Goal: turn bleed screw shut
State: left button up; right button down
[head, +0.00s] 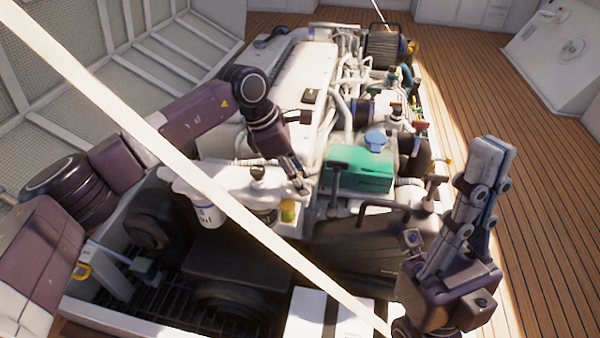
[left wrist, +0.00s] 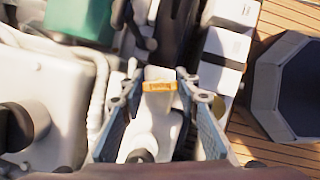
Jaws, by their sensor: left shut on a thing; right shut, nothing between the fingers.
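My left gripper (head: 300,186) reaches down onto the white filter housing (head: 242,186) at the near end of the engine. In the left wrist view its two fingers (left wrist: 159,88) stand on either side of a small pale piece with an orange bar (left wrist: 158,86), which I take to be the bleed screw. The gripper is shut on it; the exact contact at the fingertips is hard to see. In the head view the fingers hide the screw. My right gripper (head: 492,150) points up at the right, shut and empty, away from the engine.
A green box with a blue cap (head: 375,140) stands right of the left gripper. Black handles (head: 380,212) rise nearby. A pale bar crosses the head view diagonally. Wooden deck (head: 540,190) lies open at the right.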

pick_arm(q)
jog(key=shift+m+g+p, duration=0.3)
jog(key=shift+m+g, duration=0.3)
jog(key=shift+m, duration=1)
jog(key=o, duration=1.2)
jog(key=shift+r, duration=0.1)
jog(key=v, duration=1.2)
jog(key=shift+w, duration=0.1)
jog(key=shift+d, duration=0.1)
